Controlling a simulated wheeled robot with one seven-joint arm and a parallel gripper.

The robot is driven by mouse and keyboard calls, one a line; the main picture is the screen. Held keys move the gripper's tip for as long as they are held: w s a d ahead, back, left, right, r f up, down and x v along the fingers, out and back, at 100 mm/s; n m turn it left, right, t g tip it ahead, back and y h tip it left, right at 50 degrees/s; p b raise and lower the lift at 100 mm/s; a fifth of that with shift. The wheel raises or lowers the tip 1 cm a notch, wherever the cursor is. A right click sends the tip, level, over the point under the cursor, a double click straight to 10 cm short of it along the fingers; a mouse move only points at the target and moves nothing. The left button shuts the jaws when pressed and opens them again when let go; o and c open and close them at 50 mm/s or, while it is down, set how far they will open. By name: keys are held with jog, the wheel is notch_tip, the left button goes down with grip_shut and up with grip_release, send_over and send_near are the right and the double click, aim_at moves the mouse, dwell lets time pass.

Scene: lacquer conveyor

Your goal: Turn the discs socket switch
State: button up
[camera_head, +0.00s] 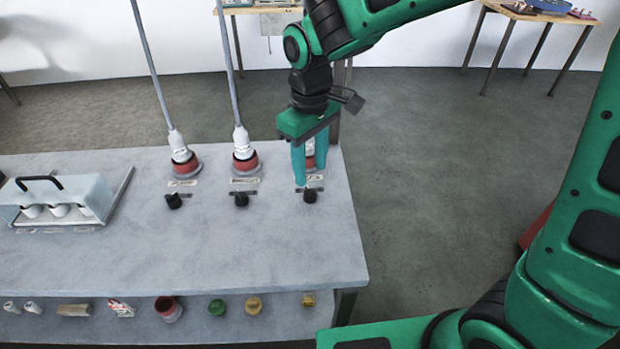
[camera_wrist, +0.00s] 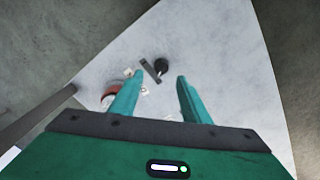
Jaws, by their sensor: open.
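Three black rotary switches sit on the grey table, each in front of a red socket and a small label too small to read. They are the left switch (camera_head: 174,201), the middle switch (camera_head: 241,200) and the right switch (camera_head: 310,196). I cannot tell by label which is the discs socket switch. My gripper (camera_head: 309,174) is open and empty, pointing down just behind and above the right switch. In the wrist view the right switch (camera_wrist: 161,65) shows just beyond the gap between the fingertips (camera_wrist: 158,82). The right socket (camera_head: 309,162) is partly hidden behind my gripper.
White plugs with grey cables stand in the left socket (camera_head: 186,168) and middle socket (camera_head: 246,163). A white box (camera_head: 90,190) with a black handle sits at the table's left. Small items, including a green one (camera_head: 217,307), lie on a lower shelf. The table's front right is clear.

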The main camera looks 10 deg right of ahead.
jog(key=shift+r, duration=2)
jog(key=shift+d, duration=0.15)
jog(key=s+d+r+m, duration=0.1)
jog(key=s+d+m, duration=0.25)
jog(key=d, duration=0.85)
jog(key=s+d+r+m, duration=0.1)
jog(key=s+d+m, duration=0.3)
jog(key=d, duration=0.8)
jog(key=s+d+f+m, duration=0.3)
jog(key=s+d+m, duration=0.4)
jog(key=s+d, duration=0.4)
jog(key=s, duration=0.2)
jog(key=shift+s+m, duration=0.35)
jog(key=shift+s, duration=0.05)
jog(key=shift+d+f, duration=0.1)
